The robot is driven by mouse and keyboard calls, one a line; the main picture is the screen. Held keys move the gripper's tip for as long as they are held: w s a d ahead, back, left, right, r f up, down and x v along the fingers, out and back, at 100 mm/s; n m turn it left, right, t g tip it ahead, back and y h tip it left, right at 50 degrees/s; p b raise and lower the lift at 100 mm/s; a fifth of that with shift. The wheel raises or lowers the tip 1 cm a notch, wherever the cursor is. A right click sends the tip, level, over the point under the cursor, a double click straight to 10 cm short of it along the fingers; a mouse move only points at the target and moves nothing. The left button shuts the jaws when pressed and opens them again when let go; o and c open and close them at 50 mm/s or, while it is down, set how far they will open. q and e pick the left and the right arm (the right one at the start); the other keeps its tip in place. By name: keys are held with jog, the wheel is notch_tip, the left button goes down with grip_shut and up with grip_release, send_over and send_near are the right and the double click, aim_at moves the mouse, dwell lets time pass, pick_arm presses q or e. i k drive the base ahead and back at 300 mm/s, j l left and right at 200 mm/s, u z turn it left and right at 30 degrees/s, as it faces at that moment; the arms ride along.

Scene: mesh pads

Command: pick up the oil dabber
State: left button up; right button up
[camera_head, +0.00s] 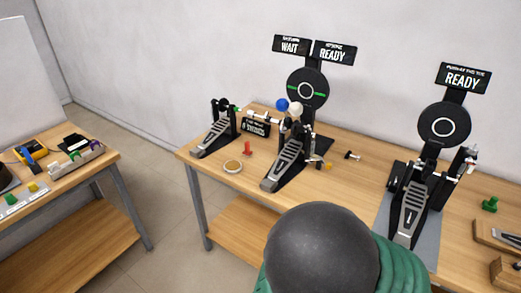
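I cannot clearly make out which item is the oil dabber. A small red upright item (247,149) stands on the wooden workbench (335,190), just behind a round shallow dish (233,166) with a tan inside. It may be the dabber, but it is too small to be sure. A small black item (352,155) lies farther right on the same bench, right of the middle pedal (287,165). Neither of my grippers shows in the head view, and nothing in view touches these items.
Another pedal (217,135) stands at left, and one at right (410,212) on a grey mat (432,235). Round black targets carry signs reading WAIT and READY. A second bench (105,166) is at far left. A large dark dome in the foreground hides part of the bench.

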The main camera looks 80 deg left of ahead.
aim_at(247, 153)
jog(key=u, duration=2.9)
jog(key=i+j+z, duration=0.15)
jog(key=j+z, duration=0.3)
jog(key=i+j+z, duration=0.1)
jog(key=j+z, duration=0.15)
jog(key=z, duration=0.2)
jog(key=i+j, duration=0.15)
jog(key=j, duration=0.2)
jog(key=i+j+z, duration=0.1)
jog(key=j, duration=0.3)
jog(key=i+j, duration=0.15)
jog(key=j, duration=0.2)
jog(key=i+j+z, duration=0.1)
jog(key=j, duration=0.25)
jog(key=i+j, duration=0.1)
jog(key=j, duration=0.3)
jog(key=i+j+z, duration=0.1)
jog(key=j, duration=0.3)
